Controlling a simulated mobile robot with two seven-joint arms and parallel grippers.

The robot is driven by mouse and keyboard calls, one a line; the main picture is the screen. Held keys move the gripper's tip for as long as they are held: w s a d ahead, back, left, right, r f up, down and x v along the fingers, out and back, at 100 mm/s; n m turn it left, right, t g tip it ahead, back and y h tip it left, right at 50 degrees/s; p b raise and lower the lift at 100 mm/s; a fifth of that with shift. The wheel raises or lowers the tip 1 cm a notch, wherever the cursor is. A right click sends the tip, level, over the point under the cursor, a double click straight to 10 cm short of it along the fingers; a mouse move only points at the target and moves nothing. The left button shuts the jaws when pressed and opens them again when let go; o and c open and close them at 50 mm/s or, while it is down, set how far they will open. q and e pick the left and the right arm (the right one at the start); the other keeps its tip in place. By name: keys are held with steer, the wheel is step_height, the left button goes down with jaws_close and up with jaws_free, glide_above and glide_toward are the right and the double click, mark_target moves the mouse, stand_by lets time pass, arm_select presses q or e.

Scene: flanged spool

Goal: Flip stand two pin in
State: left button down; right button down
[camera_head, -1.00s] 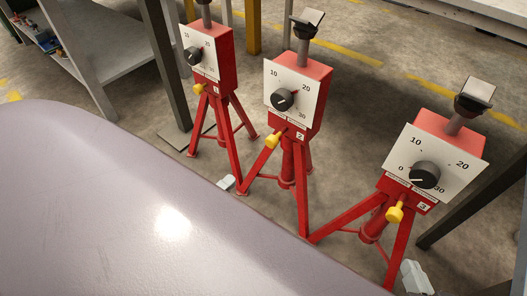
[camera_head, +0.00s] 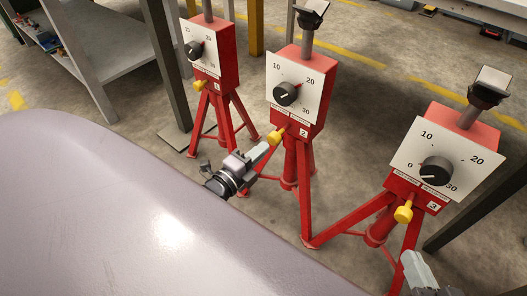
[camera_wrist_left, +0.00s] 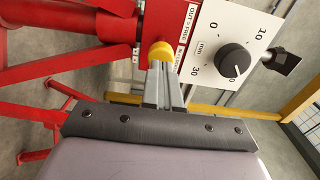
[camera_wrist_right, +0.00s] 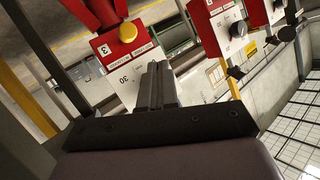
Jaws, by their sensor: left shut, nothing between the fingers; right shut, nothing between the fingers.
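Stand two (camera_head: 297,90) is a red tripod stand with a white dial plate, a black knob (camera_head: 285,94) and a yellow pin (camera_head: 276,137) below the plate. My left gripper (camera_head: 264,149) is shut and empty, with its fingertips right at this pin. In the left wrist view the yellow pin (camera_wrist_left: 161,52) is just beyond the closed fingertips (camera_wrist_left: 161,65); I cannot tell if they touch. The plate beside it reads "OUT = FREE". How deep the pin sits is not clear. My right gripper (camera_head: 408,257) is shut and empty, low in front of stand three.
Stand one (camera_head: 213,60) is at the left and stand three (camera_head: 450,150) at the right, each with a yellow pin. Stand three's pin (camera_wrist_right: 128,32) also shows in the right wrist view. A grey shelf (camera_head: 90,55) is at the back left. Tripod legs spread near my left gripper.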

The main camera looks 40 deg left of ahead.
mark_target(271, 141)
arm_select(q)
steer(key=shift+w, duration=0.75)
arm_select(e)
steer(key=shift+s+d+f, duration=0.25)
steer(key=shift+s+d, duration=0.05)
steer(key=shift+d, duration=0.2)
arm_select(q)
steer(key=w, duration=0.3)
steer(key=shift+w+d+b, duration=0.15)
steer(key=shift+d+b, duration=0.05)
steer(key=shift+b, duration=0.1)
steer(key=shift+w+r, duration=0.1)
steer(key=shift+w, duration=0.05)
arm_select(e)
steer(key=shift+r, duration=0.2)
steer(key=shift+t+h, duration=0.3)
steer(key=shift+d, duration=0.1)
